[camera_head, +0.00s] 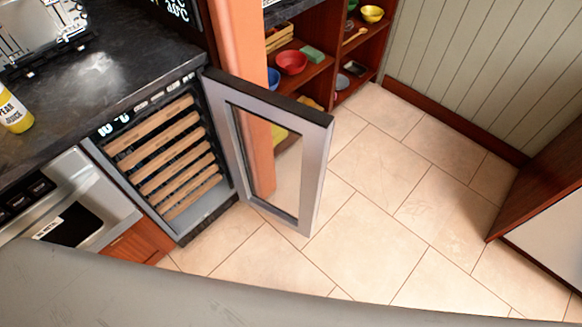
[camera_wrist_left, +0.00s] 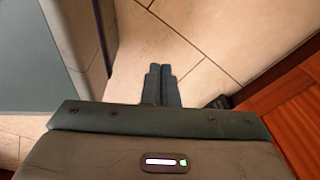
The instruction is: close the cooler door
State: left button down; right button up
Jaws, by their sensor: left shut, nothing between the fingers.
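The cooler door (camera_head: 270,150) has a grey metal frame around a glass pane. It stands wide open, hinged at the right side of the cooler (camera_head: 165,155) and reaching out over the floor. The cooler's inside with several wooden racks shows. My left gripper (camera_wrist_left: 163,70) shows in the left wrist view, shut and empty above the floor tiles. A grey panel with a pale frame (camera_wrist_left: 72,30) is at the left of that view, apart from the fingers; it looks like the door, but I cannot be sure. Neither gripper shows in the head view.
A dark counter (camera_head: 110,70) with a yellow-labelled bottle (camera_head: 14,112) lies above the cooler. A steel oven (camera_head: 85,200) is to its left. Open shelves with bowls (camera_head: 291,62) stand behind the door. The tiled floor (camera_head: 385,215) right of the door is clear.

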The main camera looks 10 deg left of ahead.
aim_at(224, 91)
jog(key=l+z, duration=0.35)
jog(key=i+l+z, duration=0.15)
jog(key=z, duration=0.2)
jog(key=i+l+z, duration=0.15)
jog(key=l+z, duration=0.2)
jog(key=i+l, duration=0.45)
jog(key=i, duration=0.15)
jog(key=i+u, duration=0.15)
jog(key=u, duration=0.25)
jog(key=i+u, duration=0.15)
jog(key=u, duration=0.25)
jog(key=i+u, duration=0.15)
jog(key=u, duration=0.3)
jog(key=i+u, duration=0.15)
jog(key=u, duration=0.25)
jog(key=i+u, duration=0.2)
jog(key=u, duration=0.2)
jog(key=i+l+u, duration=0.15)
jog(key=u, duration=0.3)
jog(key=i+l+u, duration=0.15)
jog(key=u, duration=0.25)
jog(key=i+l+u, duration=0.1)
jog(key=l+u, duration=0.15)
jog(key=u, duration=0.15)
jog(key=i+l+u, duration=0.1)
jog(key=l+u, duration=0.15)
jog(key=u, duration=0.2)
